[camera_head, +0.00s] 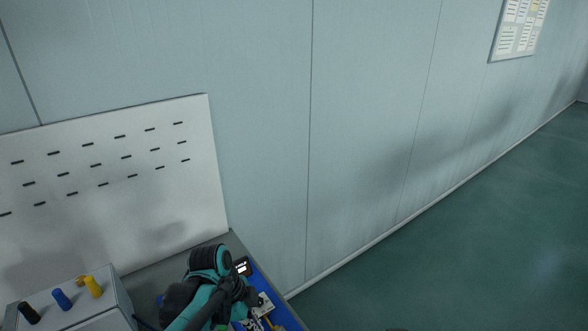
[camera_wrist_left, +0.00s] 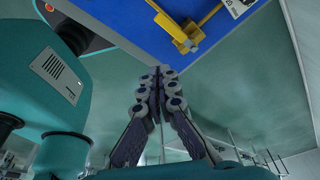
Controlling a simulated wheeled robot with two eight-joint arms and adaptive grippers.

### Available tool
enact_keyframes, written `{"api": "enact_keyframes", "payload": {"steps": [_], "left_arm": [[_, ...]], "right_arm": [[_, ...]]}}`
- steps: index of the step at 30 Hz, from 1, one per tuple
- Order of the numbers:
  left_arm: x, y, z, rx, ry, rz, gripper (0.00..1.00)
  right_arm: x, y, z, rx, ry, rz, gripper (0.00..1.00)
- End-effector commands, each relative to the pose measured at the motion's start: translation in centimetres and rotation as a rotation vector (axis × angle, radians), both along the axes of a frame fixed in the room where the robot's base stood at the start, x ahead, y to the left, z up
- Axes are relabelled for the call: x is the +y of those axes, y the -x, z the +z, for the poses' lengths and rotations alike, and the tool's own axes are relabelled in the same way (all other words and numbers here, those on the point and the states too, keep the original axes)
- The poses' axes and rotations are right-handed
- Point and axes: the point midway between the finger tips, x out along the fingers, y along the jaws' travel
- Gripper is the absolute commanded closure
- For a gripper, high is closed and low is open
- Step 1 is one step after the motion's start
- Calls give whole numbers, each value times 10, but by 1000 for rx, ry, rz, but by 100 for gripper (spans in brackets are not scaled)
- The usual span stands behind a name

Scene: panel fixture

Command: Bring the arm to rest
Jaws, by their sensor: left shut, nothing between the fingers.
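My left arm (camera_head: 208,285), teal and black, reaches up from the bottom edge in the head view, over the worktop. My left gripper (camera_wrist_left: 158,76) shows in the left wrist view with its two grey jointed fingers closed together at the tips and nothing between them. Its fingertips appear just short of the edge of a blue panel (camera_wrist_left: 145,28); I cannot tell the gap in depth. In the head view the arm hides part of this panel (camera_head: 281,306), and I cannot make out the fingers there. My right gripper is in neither view.
A yellow bracket-like part (camera_wrist_left: 181,37) is on the blue panel. A grey box (camera_head: 84,308) with black, blue and yellow pegs stands left of the arm. A white slotted board (camera_head: 110,215) stands behind. Green floor (camera_head: 480,250) at the right is clear.

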Motion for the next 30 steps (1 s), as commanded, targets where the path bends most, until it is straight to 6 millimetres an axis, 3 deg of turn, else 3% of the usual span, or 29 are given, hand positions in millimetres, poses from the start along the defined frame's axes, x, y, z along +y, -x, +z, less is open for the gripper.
{"api": "enact_keyframes", "payload": {"steps": [9,15,21,30], "left_arm": [[49,43,23,-148,22,938,100],[72,61,26,-230,174,1377,100],[81,67,27,-259,271,1556,100],[81,67,27,-259,280,1572,100]], "right_arm": [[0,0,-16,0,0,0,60],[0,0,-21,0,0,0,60],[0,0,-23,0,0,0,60],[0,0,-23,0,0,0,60]]}}
